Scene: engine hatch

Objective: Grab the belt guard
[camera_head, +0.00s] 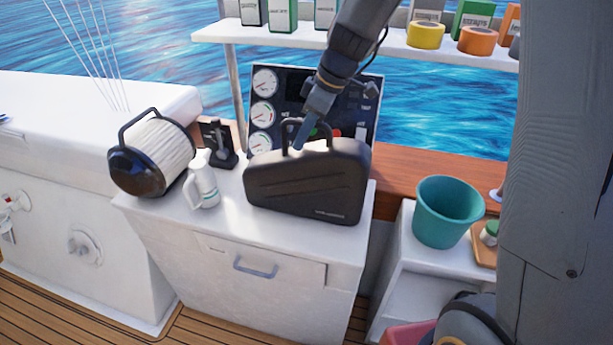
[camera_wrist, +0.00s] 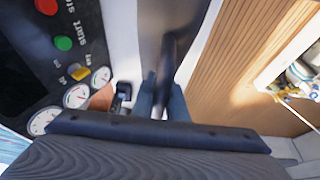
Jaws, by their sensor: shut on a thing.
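The belt guard (camera_head: 308,185) appears to be the dark case-like piece with a looped top handle, upright on the white cabinet top in the head view. My gripper (camera_head: 301,134) comes down from above and is shut on its handle. In the wrist view my gripper's two blue-grey fingers (camera_wrist: 160,97) close on the dark handle (camera_wrist: 168,58), with the guard's grey top (camera_wrist: 150,22) below. The fingers hide part of the handle. The guard's underside seems to rest on the cabinet; I cannot tell a small gap.
An instrument panel (camera_head: 265,112) stands right behind the guard. A teal bucket (camera_head: 445,215) is at the right. A shelf (camera_head: 400,42) with boxes and tape hangs above.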

